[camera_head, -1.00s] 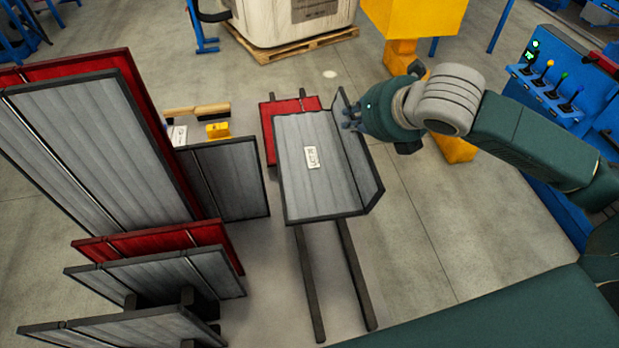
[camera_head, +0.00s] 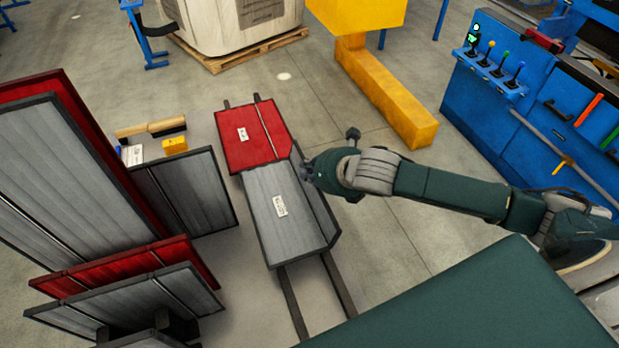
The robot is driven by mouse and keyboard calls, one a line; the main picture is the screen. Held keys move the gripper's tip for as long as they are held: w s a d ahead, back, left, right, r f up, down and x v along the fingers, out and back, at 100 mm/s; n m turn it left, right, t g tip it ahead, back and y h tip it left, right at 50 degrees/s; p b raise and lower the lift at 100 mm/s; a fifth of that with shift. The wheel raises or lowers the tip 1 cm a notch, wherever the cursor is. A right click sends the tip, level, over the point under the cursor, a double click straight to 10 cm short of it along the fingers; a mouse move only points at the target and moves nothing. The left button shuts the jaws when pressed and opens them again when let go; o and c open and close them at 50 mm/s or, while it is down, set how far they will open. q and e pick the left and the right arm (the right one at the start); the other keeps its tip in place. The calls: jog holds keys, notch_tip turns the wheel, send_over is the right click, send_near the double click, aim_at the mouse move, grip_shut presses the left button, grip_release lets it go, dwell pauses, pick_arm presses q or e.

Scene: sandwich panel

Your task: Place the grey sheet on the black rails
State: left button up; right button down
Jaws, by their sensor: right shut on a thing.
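The grey sheet (camera_head: 268,221) has a dark edge, a white label and a bent-up strip along its right side. It lies over the black rails (camera_head: 292,305), just in front of a red sheet (camera_head: 258,143); I cannot tell if it rests fully on the rails. The rails stick out in front of it and behind the red sheet. My right gripper (camera_head: 312,172) is shut on the grey sheet at its upper right edge; its fingers are partly hidden. My left gripper is not in view.
Grey and red panels (camera_head: 185,190) stand upright in a rack at the left. A yellow post base (camera_head: 395,105) stands beyond my right arm. A blue bench (camera_head: 500,100) with levers and tools is at the right. The floor between is clear.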

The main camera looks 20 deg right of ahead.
jog(key=shift+f, duration=1.6)
jog(key=c, duration=1.7)
grip_release()
jog(key=shift+f, duration=0.15)
jog(key=shift+c, duration=0.2)
jog(key=shift+r, duration=0.2)
jog(key=v, duration=1.2)
jog(key=shift+b, duration=0.3)
jog(key=shift+s+f, duration=0.1)
